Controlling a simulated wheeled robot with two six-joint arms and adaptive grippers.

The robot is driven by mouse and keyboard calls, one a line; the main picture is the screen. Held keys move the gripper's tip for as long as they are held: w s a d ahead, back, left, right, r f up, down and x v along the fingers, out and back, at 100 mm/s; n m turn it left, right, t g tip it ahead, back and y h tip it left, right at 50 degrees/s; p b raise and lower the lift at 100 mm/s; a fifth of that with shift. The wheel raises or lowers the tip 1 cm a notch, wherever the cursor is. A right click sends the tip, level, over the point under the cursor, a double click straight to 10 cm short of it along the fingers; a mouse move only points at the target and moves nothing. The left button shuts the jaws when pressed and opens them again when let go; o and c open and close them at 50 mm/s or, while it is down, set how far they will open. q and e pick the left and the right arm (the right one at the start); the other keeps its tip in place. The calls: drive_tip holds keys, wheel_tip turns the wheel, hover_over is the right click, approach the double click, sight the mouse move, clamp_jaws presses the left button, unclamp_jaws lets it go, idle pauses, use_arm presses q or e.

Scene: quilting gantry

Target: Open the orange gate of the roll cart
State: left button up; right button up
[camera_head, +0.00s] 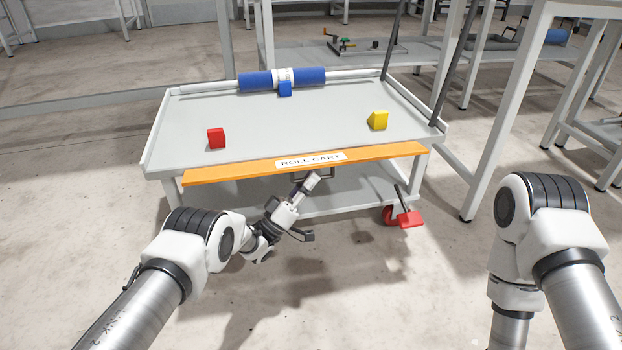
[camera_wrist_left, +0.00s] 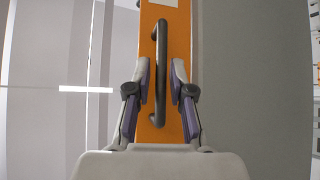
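The orange gate (camera_head: 230,171) is a long bar across the near edge of the grey roll cart (camera_head: 160,160), with a white "ROLL CART" label (camera_head: 311,160). It looks shut, level along that edge. A dark handle (camera_wrist_left: 160,75) on the gate's front shows in the left wrist view and is partly hidden in the head view. My left gripper (camera_head: 312,180) is just below the gate. In the left wrist view its fingers (camera_wrist_left: 160,84) are open, one on each side of the handle, with gaps visible. My right gripper is out of view.
On the cart top are a red block (camera_head: 216,138), a yellow block (camera_head: 377,120), a blue block (camera_head: 285,89) and a blue roll (camera_head: 255,81) on a bar. A red pedal (camera_head: 410,220) sits by the front right wheel. White table legs (camera_head: 500,110) stand at right.

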use_arm(q)
drive_tip(key=v, duration=1.1)
